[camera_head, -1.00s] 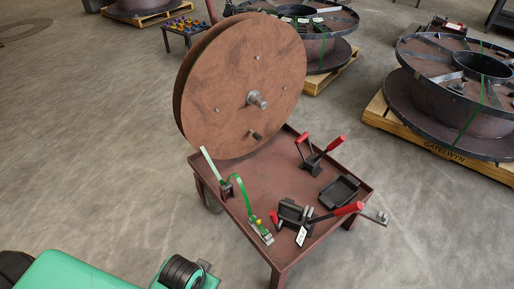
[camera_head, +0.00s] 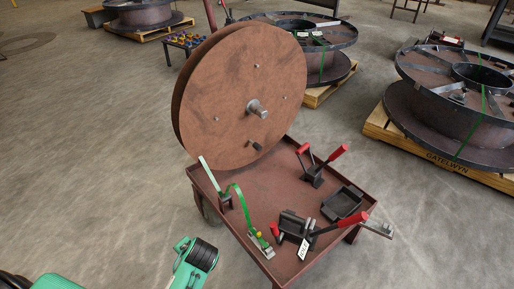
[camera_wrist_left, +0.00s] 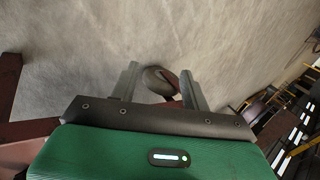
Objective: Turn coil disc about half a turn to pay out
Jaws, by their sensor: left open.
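The coil disc (camera_head: 235,90) is a large brown steel reel standing upright above the cart. A bolt-like shaft (camera_head: 257,107) sticks out of its centre, and a small dark handle peg (camera_head: 257,144) sits below it near the lower rim. In the head view, part of my green left arm shows at the bottom, left of the cart and apart from the disc. In the left wrist view my left gripper (camera_wrist_left: 158,88) is open, with two grey fingers spread over the floor and nothing held. The disc is not clearly seen there. My right gripper is out of view.
The brown cart tray (camera_head: 268,180) holds red-handled clamps (camera_head: 312,168), a black box (camera_head: 343,203) and a green strap (camera_head: 243,208). Big reels (camera_head: 462,105) on pallets stand at the right and back. The floor left of the cart is clear.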

